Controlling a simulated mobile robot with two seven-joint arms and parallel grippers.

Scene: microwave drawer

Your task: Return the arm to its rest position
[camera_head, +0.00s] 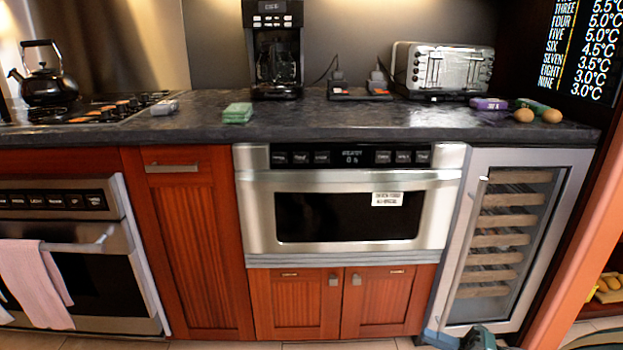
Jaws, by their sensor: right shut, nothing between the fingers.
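My right gripper (480,336) shows only in part at the bottom edge of the head view, right of centre, low in front of the wine cooler. It is shut and empty, apart from the counter and the microwave drawer. The stainless microwave drawer (258,216) is built in under the counter, with a dark window and a white label. It looks closed, with its front flush. Most of my right arm is outside the picture. My left gripper is not in view.
The dark counter (350,122) holds a kettle (47,82), a coffee maker (276,50), a toaster (443,70) and small items. Below stand an oven (95,290), wooden cabinets (200,250) and a glass-door wine cooler (575,190). An orange-brown panel (590,235) rises at the right.

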